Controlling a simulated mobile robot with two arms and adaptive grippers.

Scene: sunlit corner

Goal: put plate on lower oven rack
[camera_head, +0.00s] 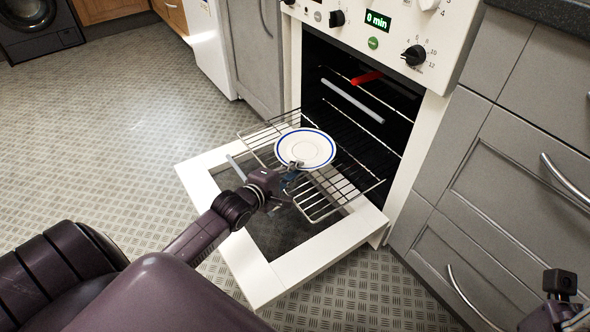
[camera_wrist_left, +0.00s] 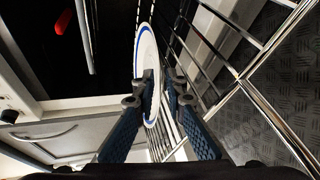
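A white plate (camera_head: 305,148) with a blue rim lies on the pulled-out wire oven rack (camera_head: 262,134), over the open oven door. In the left wrist view the plate (camera_wrist_left: 148,62) shows nearly edge-on, with the rack (camera_wrist_left: 262,108) on its right. My left gripper (camera_head: 291,170) is at the plate's near edge. Its fingers (camera_wrist_left: 160,88) stand apart on either side of the rim, with a gap on the right finger's side. I cannot tell whether the left finger touches the plate. My right gripper (camera_head: 556,310) shows only partly at the bottom right corner.
The oven door (camera_head: 288,266) is folded down below the rack. A red object (camera_head: 367,77) and a pale bar (camera_head: 352,101) show in the oven opening. Grey drawers (camera_head: 520,180) with handles stand at the right. The floor (camera_head: 120,110) at the left is clear.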

